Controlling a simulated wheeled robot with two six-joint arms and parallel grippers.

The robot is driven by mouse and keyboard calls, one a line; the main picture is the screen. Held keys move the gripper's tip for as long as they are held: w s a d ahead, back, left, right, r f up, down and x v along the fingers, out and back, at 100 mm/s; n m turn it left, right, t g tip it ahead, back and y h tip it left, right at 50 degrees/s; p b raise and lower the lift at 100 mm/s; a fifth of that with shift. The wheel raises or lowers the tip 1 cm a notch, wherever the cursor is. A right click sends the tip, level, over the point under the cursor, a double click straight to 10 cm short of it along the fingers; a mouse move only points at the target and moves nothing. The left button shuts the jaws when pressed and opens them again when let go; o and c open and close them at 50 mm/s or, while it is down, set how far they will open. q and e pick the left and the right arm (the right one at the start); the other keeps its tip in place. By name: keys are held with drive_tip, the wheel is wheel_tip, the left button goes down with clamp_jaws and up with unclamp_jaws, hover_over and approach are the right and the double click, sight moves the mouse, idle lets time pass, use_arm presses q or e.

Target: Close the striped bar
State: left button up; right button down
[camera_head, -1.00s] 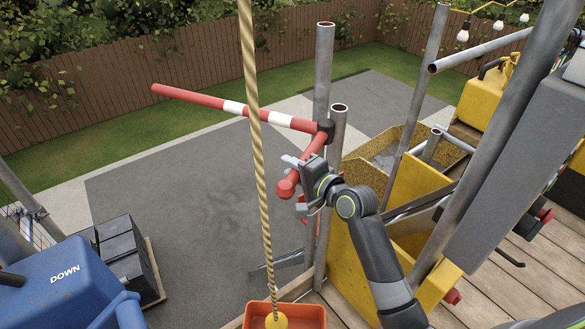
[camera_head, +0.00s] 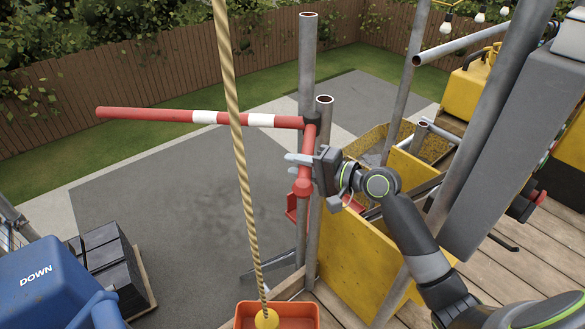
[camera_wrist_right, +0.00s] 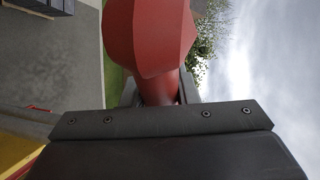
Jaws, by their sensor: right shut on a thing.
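The striped bar (camera_head: 170,116), red with white bands, reaches out to the left from a dark pivot on a grey scaffold post (camera_head: 307,65). It stands out over the paved yard, roughly level. A short red arm (camera_head: 306,160) comes from the pivot toward me and ends in a red knob. My right gripper (camera_head: 303,172) is shut on this red arm near its knob. In the right wrist view the red knob (camera_wrist_right: 150,35) fills the space beyond the jaws. My left gripper is not in view.
A second post (camera_head: 323,130) stands close beside the arm. A yellow chute (camera_head: 350,250) is right of it. A rope (camera_head: 240,150) hangs in front, above an orange bucket (camera_head: 277,312). A blue box (camera_head: 40,285) marked DOWN is at lower left.

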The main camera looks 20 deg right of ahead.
drive_tip(key=shift+f, duration=0.1)
drive_tip(key=c, duration=1.1)
unclamp_jaws()
